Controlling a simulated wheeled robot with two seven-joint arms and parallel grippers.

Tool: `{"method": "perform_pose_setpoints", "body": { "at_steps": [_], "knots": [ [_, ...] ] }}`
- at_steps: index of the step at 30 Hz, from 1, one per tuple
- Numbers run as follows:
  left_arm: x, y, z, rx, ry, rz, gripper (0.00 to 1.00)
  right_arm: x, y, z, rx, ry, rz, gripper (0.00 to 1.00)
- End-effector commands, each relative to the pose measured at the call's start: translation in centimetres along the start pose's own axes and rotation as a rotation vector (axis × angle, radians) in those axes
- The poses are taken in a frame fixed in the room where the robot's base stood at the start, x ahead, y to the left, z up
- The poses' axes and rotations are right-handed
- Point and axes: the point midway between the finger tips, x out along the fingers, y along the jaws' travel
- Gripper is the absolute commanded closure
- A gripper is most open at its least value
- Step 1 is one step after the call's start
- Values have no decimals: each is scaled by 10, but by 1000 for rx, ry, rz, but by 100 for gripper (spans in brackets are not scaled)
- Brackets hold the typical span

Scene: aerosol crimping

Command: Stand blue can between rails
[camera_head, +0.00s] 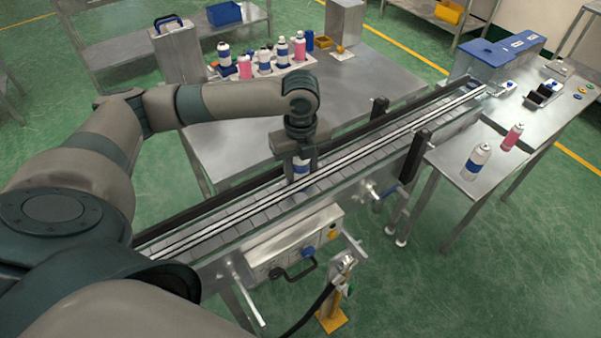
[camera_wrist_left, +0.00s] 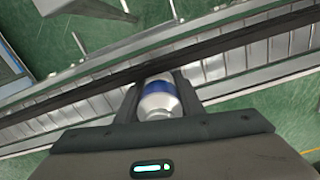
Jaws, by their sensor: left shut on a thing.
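My left gripper (camera_head: 298,160) is over the conveyor and shut on a white can with a blue band (camera_head: 301,168). In the left wrist view the blue can (camera_wrist_left: 160,98) sits between the two fingers, its silver domed top toward the camera. The can looks roughly upright at the belt, between the conveyor's rails; whether its base touches the belt is hidden. The conveyor (camera_head: 225,228) runs from lower left to upper right with a black rail (camera_head: 215,203) on its far side and pale rails (camera_head: 375,138) along it. My right gripper is not in view.
A metal table (camera_head: 225,160) behind the conveyor carries a tray of several blue and pink cans (camera_head: 265,62). A side table at right holds a blue-banded can (camera_head: 477,160) and a pink can (camera_head: 513,136). A control box (camera_head: 295,245) hangs on the conveyor's near side.

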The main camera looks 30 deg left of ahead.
Motion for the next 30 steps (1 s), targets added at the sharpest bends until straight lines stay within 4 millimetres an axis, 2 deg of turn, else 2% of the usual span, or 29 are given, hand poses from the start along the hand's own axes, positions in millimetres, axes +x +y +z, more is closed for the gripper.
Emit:
{"method": "perform_pose_setpoints", "body": {
  "at_steps": [3, 4, 6, 20, 26, 30],
  "knots": [
    [1, 0, 0, 0, 0, 0, 88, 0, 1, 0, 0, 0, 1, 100],
    [1, 0, 0, 0, 0, 0, 59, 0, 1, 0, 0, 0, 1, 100],
    [1, 0, 0, 0, 0, 0, 44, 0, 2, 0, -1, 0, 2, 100],
    [-4, 0, 0, 0, 1, -1, 44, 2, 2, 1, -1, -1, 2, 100],
    [-23, -1, 0, 1, 0, -3, 44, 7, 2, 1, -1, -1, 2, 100],
    [-47, -1, 1, 0, -2, -4, 44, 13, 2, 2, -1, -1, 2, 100]
  ]
}}
